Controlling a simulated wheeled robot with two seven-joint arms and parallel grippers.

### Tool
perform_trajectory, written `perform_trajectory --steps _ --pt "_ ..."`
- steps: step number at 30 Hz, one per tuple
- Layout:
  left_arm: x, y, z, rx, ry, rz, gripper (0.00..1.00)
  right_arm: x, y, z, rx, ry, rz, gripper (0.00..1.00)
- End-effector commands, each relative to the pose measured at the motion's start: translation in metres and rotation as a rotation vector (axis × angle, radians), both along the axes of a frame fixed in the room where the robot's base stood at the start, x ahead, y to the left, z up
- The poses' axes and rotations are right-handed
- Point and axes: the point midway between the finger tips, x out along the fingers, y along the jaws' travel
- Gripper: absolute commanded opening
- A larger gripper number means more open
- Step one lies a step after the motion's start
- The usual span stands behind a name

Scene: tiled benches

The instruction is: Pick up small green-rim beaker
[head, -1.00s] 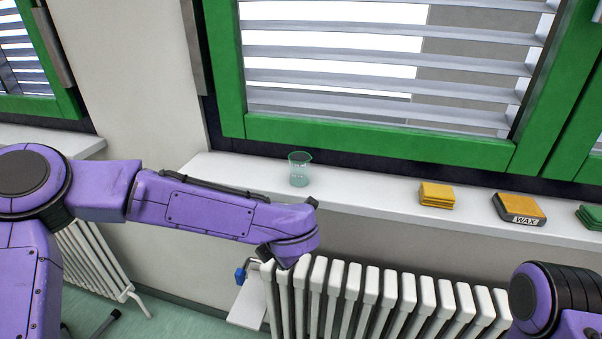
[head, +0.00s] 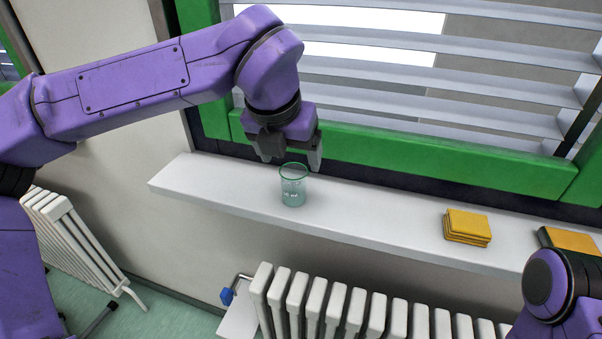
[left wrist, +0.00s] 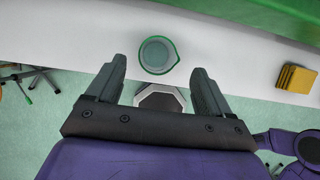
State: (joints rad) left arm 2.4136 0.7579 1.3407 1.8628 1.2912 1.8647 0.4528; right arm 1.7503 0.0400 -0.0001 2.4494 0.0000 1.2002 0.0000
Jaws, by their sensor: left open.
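The small green-rim beaker (head: 293,187) stands upright on the white window sill, clear glass with white marks. In the left wrist view the beaker (left wrist: 158,54) shows from above, just beyond and between the fingertips. My left gripper (head: 290,160) is open and empty, pointing down above the beaker; its fingers do not visibly touch it. The left wrist view shows both fingers of the gripper (left wrist: 158,80) spread apart. Of my right arm only a purple part shows at the lower right of the head view; its gripper is not seen.
The sill (head: 370,215) is narrow, with a green window frame (head: 420,155) and blinds behind it. Folded yellow cloths (head: 466,227) lie to the right, and a yellow-topped block (head: 572,241) lies farther right. A white radiator (head: 350,310) stands below. The sill between beaker and cloths is clear.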

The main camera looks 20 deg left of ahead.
Motion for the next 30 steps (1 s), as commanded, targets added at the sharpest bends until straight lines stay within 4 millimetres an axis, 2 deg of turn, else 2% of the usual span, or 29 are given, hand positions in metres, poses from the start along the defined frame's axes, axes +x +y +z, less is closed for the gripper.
perform_trajectory --steps 3,11,16,19,25,26,30 --pt "0.009 -0.002 -0.021 0.001 0.007 -0.005 0.81 -0.001 0.0 0.005 0.0 0.001 0.0 0.43" --pt "0.024 -0.005 -0.053 0.003 0.006 -0.013 0.81 0.0 0.0 0.015 0.0 0.001 0.0 0.43" --pt "0.036 -0.003 -0.082 0.003 0.006 -0.013 0.81 0.0 0.0 0.024 0.001 0.001 0.0 0.43" --pt "0.039 -0.003 -0.091 0.002 0.004 -0.012 0.81 0.0 0.0 0.025 0.001 0.001 0.0 0.43" --pt "0.04 -0.003 -0.092 0.002 0.001 -0.012 0.81 0.0 0.0 0.024 0.001 0.001 0.0 0.43" --pt "0.04 -0.003 -0.092 0.002 0.001 -0.012 0.74 0.0 0.0 0.024 0.001 0.001 0.0 0.43" --pt "0.04 -0.003 -0.092 0.002 0.002 -0.011 0.29 0.0 0.0 0.024 0.001 0.001 0.0 0.43"
